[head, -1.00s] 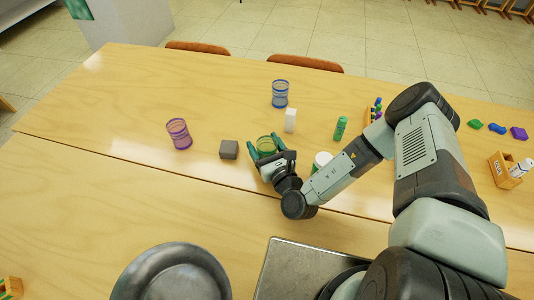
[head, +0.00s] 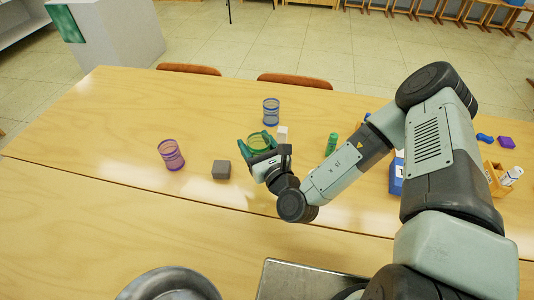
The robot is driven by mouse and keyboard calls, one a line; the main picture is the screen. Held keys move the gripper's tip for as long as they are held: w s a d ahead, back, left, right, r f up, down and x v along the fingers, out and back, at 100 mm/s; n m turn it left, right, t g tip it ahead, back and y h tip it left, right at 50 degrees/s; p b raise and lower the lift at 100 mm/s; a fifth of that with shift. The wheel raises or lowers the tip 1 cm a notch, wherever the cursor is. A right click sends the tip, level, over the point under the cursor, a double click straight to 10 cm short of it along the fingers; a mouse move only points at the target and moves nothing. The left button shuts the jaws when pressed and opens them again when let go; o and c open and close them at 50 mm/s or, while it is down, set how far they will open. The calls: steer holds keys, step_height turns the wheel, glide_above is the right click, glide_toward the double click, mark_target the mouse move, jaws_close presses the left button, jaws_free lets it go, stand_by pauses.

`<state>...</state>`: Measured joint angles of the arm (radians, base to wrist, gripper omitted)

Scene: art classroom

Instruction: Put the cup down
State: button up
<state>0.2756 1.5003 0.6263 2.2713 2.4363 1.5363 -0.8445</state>
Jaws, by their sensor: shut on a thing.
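A yellow-green see-through cup (head: 259,142) is between the green fingers of my gripper (head: 257,143), near the middle of the head view. My gripper is shut on it. The cup looks upright and seems to be held above the table (head: 120,130), though its base is hidden by the gripper. The fingers and wrist cover part of its near side.
A purple mesh cup (head: 171,155) and a grey block (head: 221,169) stand to the left. A blue mesh cup (head: 271,111), a white block (head: 282,133) and a green bottle (head: 331,144) stand behind and right. The table's left part is clear.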

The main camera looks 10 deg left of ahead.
steer(key=shift+r, duration=0.6)
steer(key=shift+w+d, duration=0.1)
steer(key=w+d+r+m+t+h, duration=0.1)
steer(key=w+d+m+t+h, duration=0.25)
steer(key=d, duration=0.85)
steer(key=w+d+r+m+t+h, duration=0.1)
steer(key=w+d+r+m+h, duration=0.15)
steer(key=w+d+h, duration=0.6)
steer(key=m+h, duration=0.4)
steer(key=m, duration=0.1)
glide_above(401, 177)
steer(key=w+d, duration=0.2)
steer(key=w, duration=0.1)
step_height(401, 177, down, 4)
steer(key=shift+g, duration=0.45)
steer(key=shift+w+a+f, duration=0.1)
steer(key=shift+f, duration=1.05)
steer(key=shift+w+a+f, duration=0.1)
steer(key=shift+f, duration=1.05)
